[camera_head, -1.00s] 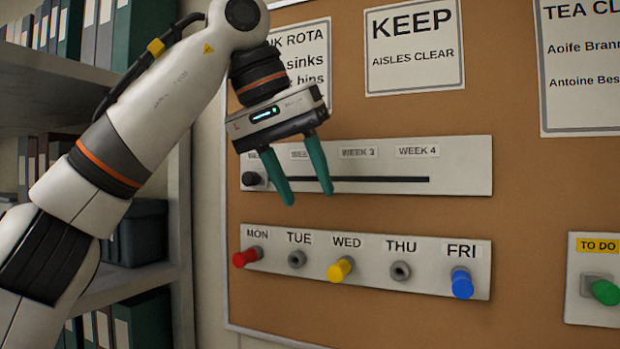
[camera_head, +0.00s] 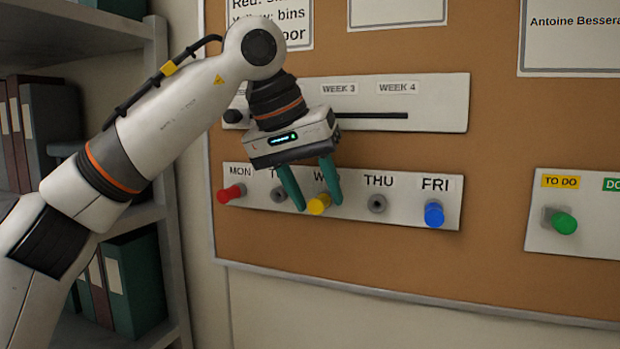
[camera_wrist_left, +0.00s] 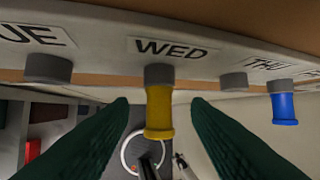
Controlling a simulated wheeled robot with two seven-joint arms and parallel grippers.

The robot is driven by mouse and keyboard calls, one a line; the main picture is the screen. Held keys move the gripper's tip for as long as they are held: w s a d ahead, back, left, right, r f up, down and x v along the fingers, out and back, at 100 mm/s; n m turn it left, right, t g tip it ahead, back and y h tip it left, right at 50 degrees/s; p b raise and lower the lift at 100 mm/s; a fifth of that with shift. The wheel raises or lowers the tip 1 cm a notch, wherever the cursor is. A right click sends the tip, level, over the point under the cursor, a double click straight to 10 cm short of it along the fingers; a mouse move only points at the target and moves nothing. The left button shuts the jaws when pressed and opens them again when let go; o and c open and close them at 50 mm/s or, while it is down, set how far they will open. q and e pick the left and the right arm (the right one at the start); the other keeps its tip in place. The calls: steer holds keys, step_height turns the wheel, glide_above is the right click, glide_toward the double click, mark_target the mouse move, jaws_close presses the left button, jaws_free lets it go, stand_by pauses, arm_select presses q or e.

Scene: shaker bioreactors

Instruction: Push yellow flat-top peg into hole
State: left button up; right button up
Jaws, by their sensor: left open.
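The yellow flat-top peg (camera_head: 319,204) stands out from its grey collar under the WED label on the weekday strip. In the left wrist view the yellow peg (camera_wrist_left: 159,112) shows between the two green fingers, its far end towards the camera's lower middle. My left gripper (camera_head: 318,206) is open, one finger on each side of the peg, with a gap to each finger in the wrist view. The WED hole's collar (camera_wrist_left: 159,74) shows at the peg's base. My right gripper is not in view.
On the same strip (camera_head: 408,210) are a red peg (camera_head: 231,193) at MON, empty collars at TUE (camera_head: 279,194) and THU (camera_head: 377,204), and a blue peg (camera_head: 434,214) at FRI. A green peg (camera_head: 564,223) sits on the TO DO plate. A shelf (camera_head: 158,120) stands at left.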

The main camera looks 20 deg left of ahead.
arm_select(q)
steer(key=shift+w, duration=0.15)
jaws_close()
steer(key=shift+s, duration=0.75)
steer(key=shift+s, duration=0.1)
steer(key=shift+s, duration=0.55)
steer(key=shift+b, duration=0.3)
steer(key=shift+s+a+b, duration=0.1)
steer(key=shift+s+b, duration=0.4)
steer(key=shift+s, duration=1)
